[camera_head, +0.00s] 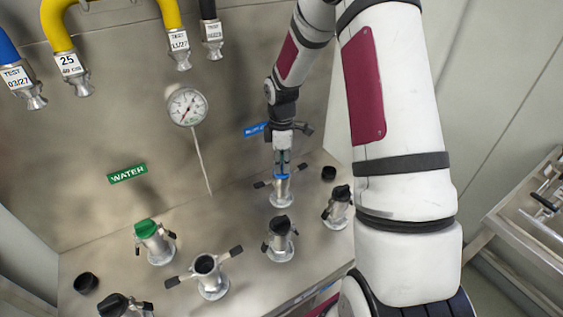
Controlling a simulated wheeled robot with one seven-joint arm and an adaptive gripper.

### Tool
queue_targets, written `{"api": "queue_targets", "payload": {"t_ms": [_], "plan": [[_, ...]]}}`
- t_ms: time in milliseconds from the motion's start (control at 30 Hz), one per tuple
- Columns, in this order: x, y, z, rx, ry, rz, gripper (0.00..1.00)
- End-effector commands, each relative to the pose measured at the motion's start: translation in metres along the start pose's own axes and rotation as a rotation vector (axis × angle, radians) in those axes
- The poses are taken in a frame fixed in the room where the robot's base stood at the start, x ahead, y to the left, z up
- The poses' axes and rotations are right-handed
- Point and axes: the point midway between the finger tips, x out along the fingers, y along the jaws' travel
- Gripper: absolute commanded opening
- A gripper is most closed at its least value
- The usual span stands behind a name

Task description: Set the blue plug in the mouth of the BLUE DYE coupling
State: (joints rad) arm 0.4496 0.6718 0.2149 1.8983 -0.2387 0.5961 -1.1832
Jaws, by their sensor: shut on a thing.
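My gripper (283,161) points down over the coupling at the back right of the metal bench, and its jaws are shut on the blue plug (281,177). The plug is upright at the mouth of the silver coupling (280,192); I cannot tell whether it is seated in it or just above. This coupling's two dark-ended lever arms stand out to left and right. A blue label (256,129) on the wall behind is partly hidden by my gripper, and its words are not readable.
A black-capped coupling (280,240) stands in front, another (339,207) to the right. A loose black cap (328,174) lies nearby. At left are a green-capped coupling (151,242) and an open one (208,275) with spread levers. A gauge (187,107) and hoses hang behind.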

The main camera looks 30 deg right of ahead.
Motion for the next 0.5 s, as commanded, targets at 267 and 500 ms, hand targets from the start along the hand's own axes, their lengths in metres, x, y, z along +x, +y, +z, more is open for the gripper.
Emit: {"api": "queue_targets", "payload": {"t_ms": [267, 500], "plan": [[0.0002, 0.0001, 0.0, 0.0, 0.0, 0.0, 0.0], [0.0002, 0.0001, 0.0, 0.0, 0.0, 0.0, 0.33]]}}
